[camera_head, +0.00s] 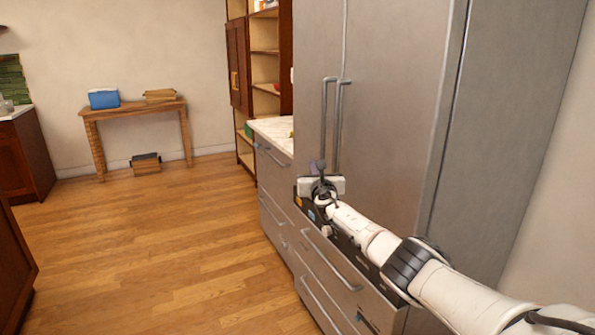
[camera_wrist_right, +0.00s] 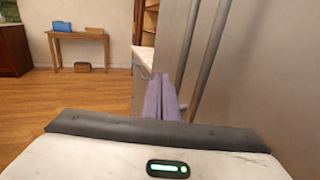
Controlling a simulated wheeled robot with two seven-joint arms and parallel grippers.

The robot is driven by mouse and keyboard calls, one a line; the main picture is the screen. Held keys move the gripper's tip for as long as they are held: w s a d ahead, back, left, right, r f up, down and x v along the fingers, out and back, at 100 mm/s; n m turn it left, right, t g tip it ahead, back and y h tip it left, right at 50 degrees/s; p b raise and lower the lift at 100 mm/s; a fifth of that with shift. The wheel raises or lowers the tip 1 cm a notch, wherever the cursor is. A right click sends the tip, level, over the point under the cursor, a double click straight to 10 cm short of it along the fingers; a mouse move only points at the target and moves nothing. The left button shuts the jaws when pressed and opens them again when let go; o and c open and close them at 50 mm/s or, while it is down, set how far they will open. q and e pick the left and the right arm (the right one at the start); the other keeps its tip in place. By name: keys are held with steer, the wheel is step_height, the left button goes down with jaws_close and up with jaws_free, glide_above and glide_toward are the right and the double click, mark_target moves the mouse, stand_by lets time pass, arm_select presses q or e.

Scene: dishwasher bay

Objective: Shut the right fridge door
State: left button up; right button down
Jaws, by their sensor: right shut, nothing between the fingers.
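The fridge is a tall steel unit. Its right door (camera_head: 395,110) meets the left door (camera_head: 312,50) at a vertical seam, and the two look about level. I cannot tell whether a small gap is left. The right door's handle (camera_head: 340,125) stands beside the left door's handle (camera_head: 325,115). My right gripper (camera_head: 318,167) is shut and empty, in front of the doors near the lower handle ends. Its purple fingers (camera_wrist_right: 162,100) point forward in the right wrist view, left of the handles and not around them. My left gripper is out of view.
Steel drawers (camera_head: 325,265) with bar handles lie below the doors. A marble-topped counter (camera_head: 275,135) and a wooden shelf unit (camera_head: 263,65) stand beyond. A wooden table (camera_head: 135,108) with a blue box (camera_head: 104,98) is at the far wall. The wood floor (camera_head: 160,240) is clear.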

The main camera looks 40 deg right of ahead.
steer(key=a, duration=0.9)
steer(key=s+a+f+m+g+y, duration=0.1)
steer(key=s+a+f+m+y, duration=0.25)
steer(key=a+f, duration=0.45)
steer(key=s+a+f+m+g+y, duration=0.1)
steer(key=s+a+f+m+y, duration=0.1)
steer(key=s+a+f, duration=0.65)
steer(key=s+a+f+m+y, duration=0.1)
steer(key=a+f+m+y, duration=0.15)
steer(key=a+f, duration=0.65)
steer(key=s+a+f+m+g+y, duration=0.1)
steer(key=s+a+f+m, duration=0.35)
steer(key=s, duration=0.25)
steer(key=s+a+f+m+g+y, duration=0.1)
steer(key=s+a+f+m+y, duration=0.2)
steer(key=s+f, duration=0.35)
steer(key=s+a+m, duration=0.2)
steer(key=s+m, duration=0.1)
steer(key=s, duration=0.2)
steer(key=s+a+m+g, duration=0.1)
steer(key=s+a+m, duration=0.2)
steer(key=s, duration=0.3)
steer(key=s+a+m+g+y, duration=0.1)
steer(key=s+a+m, duration=0.2)
steer(key=s+m, duration=0.2)
steer(key=shift+s+r, duration=0.25)
steer(key=shift+s, duration=0.25)
